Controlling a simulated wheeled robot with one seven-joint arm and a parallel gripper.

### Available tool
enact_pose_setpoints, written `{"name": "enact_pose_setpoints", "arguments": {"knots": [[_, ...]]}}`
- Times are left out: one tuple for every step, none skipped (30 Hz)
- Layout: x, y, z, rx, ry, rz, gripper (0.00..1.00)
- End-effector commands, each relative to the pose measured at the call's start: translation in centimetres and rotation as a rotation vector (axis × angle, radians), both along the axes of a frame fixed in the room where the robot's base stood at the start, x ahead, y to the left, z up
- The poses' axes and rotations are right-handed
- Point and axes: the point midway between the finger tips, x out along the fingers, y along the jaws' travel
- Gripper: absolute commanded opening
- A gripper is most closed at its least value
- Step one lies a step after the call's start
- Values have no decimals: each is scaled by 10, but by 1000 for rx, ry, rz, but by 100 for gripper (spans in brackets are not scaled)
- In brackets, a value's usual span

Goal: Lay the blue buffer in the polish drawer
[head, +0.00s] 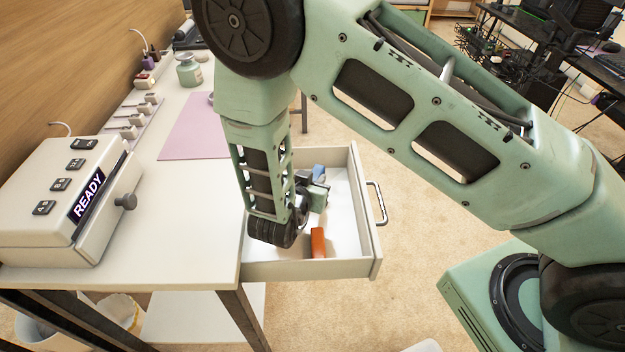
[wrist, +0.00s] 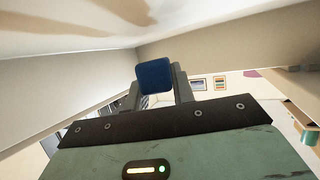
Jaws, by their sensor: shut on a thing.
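The blue buffer (head: 319,170) is a small blue block held in my gripper (head: 316,185), inside the open drawer (head: 312,269). In the wrist view the blue buffer (wrist: 154,77) shows as a rounded blue square between the two grey fingers, which are shut on it. The white drawer walls surround it there. An orange block (head: 318,243) lies on the drawer floor, nearer the camera than my gripper and apart from it. My wrist hides part of the drawer's left side. I cannot tell whether the buffer touches the drawer floor.
The drawer has a metal handle (head: 377,203) on its right side. On the worktop stand a white box reading READY (head: 68,198), a pink mat (head: 193,135) and a green jar (head: 189,72). The drawer floor right of my gripper is clear.

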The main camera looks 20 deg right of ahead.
Motion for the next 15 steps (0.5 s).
{"name": "enact_pose_setpoints", "arguments": {"knots": [[0,0,1,0,-2,1,4],[0,0,1,1,-1,1,4],[0,0,1,1,-1,1,4],[0,0,1,1,-1,1,4],[0,0,1,1,-1,1,4],[0,0,1,0,0,1,4],[0,0,0,0,0,1,4],[0,0,-2,0,0,0,4],[0,0,-3,0,0,0,4],[0,0,-4,0,0,0,4],[0,0,-5,0,0,0,4],[0,0,-6,0,0,0,4],[0,0,-7,0,0,0,4],[0,0,-7,0,0,0,4],[0,0,-8,0,0,0,4]]}}
